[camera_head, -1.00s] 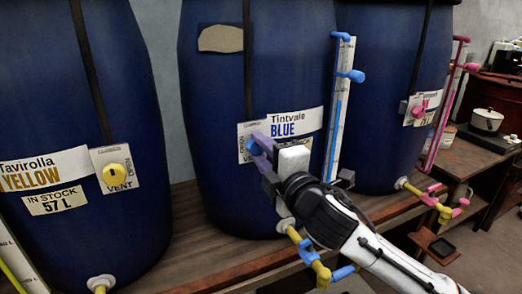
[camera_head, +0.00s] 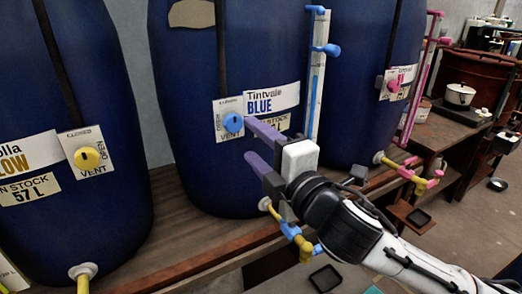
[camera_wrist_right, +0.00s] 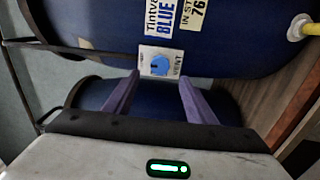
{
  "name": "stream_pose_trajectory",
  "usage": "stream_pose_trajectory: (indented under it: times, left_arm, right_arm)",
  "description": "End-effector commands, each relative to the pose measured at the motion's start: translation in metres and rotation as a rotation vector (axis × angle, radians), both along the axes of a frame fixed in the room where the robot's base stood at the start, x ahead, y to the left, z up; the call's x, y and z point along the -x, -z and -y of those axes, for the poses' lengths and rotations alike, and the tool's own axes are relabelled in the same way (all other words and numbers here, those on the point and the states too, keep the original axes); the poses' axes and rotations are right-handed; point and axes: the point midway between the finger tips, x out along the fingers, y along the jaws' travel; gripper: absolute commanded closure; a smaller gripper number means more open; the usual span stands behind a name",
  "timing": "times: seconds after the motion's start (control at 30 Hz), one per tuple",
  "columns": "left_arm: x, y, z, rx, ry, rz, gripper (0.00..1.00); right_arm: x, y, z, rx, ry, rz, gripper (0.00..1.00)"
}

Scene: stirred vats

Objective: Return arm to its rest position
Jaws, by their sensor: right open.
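My right gripper (camera_head: 250,140) is open and empty, its purple fingers pointing at the front of the blue Tintvale vat (camera_head: 190,90). The blue vent knob (camera_head: 233,122) sits on its white plate just left of the upper fingertip and shows uncovered. In the right wrist view the two fingers (camera_wrist_right: 159,84) stand apart, with the knob (camera_wrist_right: 160,67) beyond and between their tips, not held. My right arm (camera_head: 370,240) comes in from the lower right. My left gripper is in no view.
The vats stand on a wooden bench (camera_head: 170,215). A yellow-labelled vat (camera_head: 80,220) is left, a pink-fitted one (camera_head: 360,60) right. A blue-clipped sight gauge (camera_head: 316,75) and a blue-handled tap (camera_head: 292,230) are close to my gripper. Floor (camera_head: 470,220) is open at right.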

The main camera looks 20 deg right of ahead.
Motion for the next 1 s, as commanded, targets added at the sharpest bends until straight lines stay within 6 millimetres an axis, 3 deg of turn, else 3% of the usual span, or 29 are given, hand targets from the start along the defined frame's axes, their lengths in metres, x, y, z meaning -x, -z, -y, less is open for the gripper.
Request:
stream_pose_trajectory:
  times: [0.2, 0.73, 0.87, 1.0]
  left_arm:
    - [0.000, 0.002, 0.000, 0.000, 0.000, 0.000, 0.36]
    - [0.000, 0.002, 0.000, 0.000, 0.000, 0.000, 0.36]
    - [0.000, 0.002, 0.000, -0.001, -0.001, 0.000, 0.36]
    - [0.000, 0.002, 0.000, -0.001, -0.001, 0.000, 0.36]
  right_arm:
    - [0.021, 0.000, 0.004, -0.001, 0.000, 0.000, 0.49]
    - [0.023, 0.006, 0.005, -0.020, 0.006, -0.020, 0.49]
    - [0.030, 0.041, 0.010, -0.139, 0.044, -0.137, 0.49]
    - [0.054, 0.112, 0.024, -0.376, 0.157, -0.375, 0.49]
